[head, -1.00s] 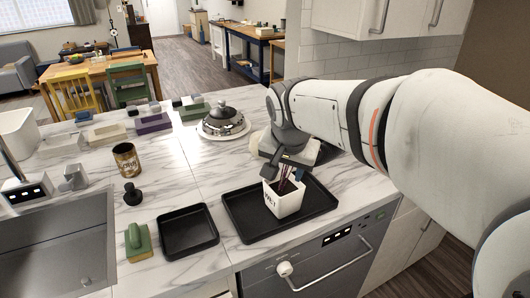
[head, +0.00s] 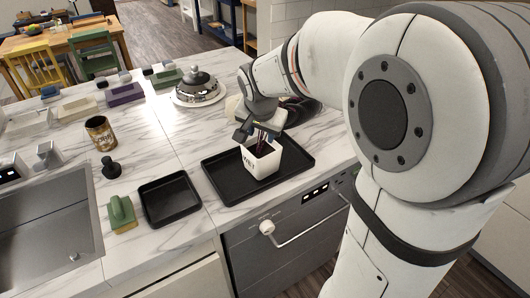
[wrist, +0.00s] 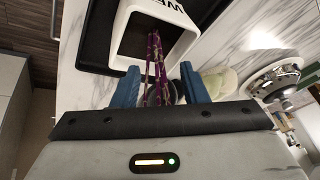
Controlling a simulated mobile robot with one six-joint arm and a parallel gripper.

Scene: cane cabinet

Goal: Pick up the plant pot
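The plant pot (head: 262,163) is a white, square pot with dark lettering. It stands upright on a black tray (head: 222,186) on the counter. Thin purple stems rise from it and show in the wrist view (wrist: 157,55). My gripper (head: 252,133) is just above the pot's rim, at the stems. In the wrist view the two blue fingers (wrist: 160,88) are apart, with the stems between them. The pot (wrist: 122,38) lies beyond the fingertips there. I cannot tell whether a finger touches the stems or the rim.
A smaller black tray (head: 170,200) and a green-and-yellow sponge block (head: 121,213) lie to the left, by the sink (head: 45,235). A mug (head: 101,133) and a domed dish (head: 198,87) stand farther back. An oven handle (head: 310,230) juts below the counter edge.

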